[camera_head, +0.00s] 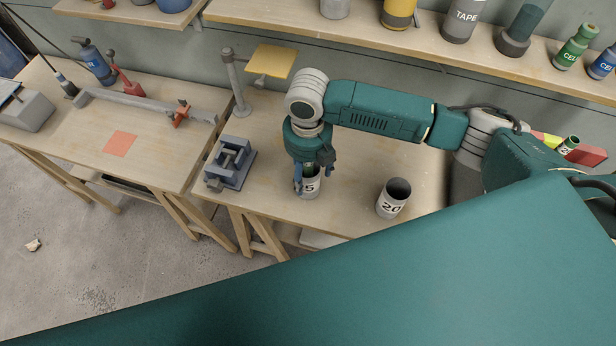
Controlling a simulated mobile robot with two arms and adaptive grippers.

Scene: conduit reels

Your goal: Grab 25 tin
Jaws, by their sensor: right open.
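A grey tin (311,188) stands on the workbench (345,218) with its label partly hidden; only a "5" shows clearly. My right gripper (314,173) points down at this tin from above. Its fingers are open, one at the tin's left side and one at its right. I cannot tell whether they touch it. A second grey tin marked "20" (393,199) stands upright and open-topped to the right. My left gripper is not in view.
A grey vise (230,164) stands left of the tin, with a post stand (236,85) behind it. A shelf (480,58) above holds several containers. An orange square (119,143) lies on the left bench. Bare bench lies between the two tins.

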